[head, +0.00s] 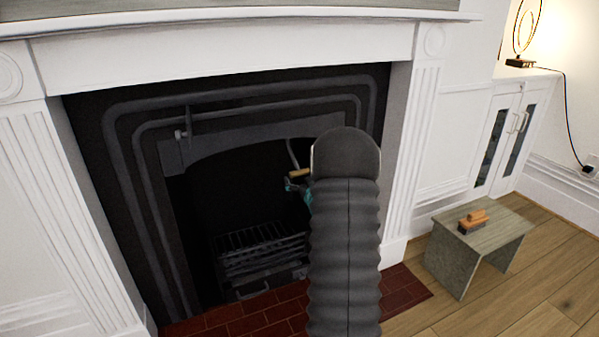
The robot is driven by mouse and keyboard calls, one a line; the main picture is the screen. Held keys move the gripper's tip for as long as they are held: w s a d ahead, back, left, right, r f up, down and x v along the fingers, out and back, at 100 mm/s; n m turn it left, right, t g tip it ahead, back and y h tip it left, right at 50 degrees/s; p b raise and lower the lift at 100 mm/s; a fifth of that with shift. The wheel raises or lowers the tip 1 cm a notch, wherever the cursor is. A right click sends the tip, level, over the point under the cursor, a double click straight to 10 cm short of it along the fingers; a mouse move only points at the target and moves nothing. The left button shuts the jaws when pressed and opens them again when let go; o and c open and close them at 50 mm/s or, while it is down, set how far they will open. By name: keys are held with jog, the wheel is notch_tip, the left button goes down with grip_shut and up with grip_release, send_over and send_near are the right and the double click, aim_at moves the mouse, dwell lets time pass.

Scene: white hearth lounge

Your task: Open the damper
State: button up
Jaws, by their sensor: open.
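The black cast-iron fireplace (145,170) fills the middle of the head view. Inside its dark opening, a thin grey rod (291,151) hangs down with a short wooden grip (299,173) at its lower end; this looks like the damper handle. My gripper (296,187) shows only as small teal parts just below the wooden grip. It is open. Most of it is hidden behind my dark ribbed arm, so I cannot tell whether it touches the grip. The damper plate itself is not visible in the dark.
An iron grate (262,250) stands low in the opening above a red brick hearth (250,318). A small metal fitting (181,134) sits at the upper left of the surround. A low grey table (455,255) with a wooden-handled brush (474,221) stands right, near a white cabinet (512,130).

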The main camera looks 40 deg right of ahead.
jog(key=shift+x, duration=1.35)
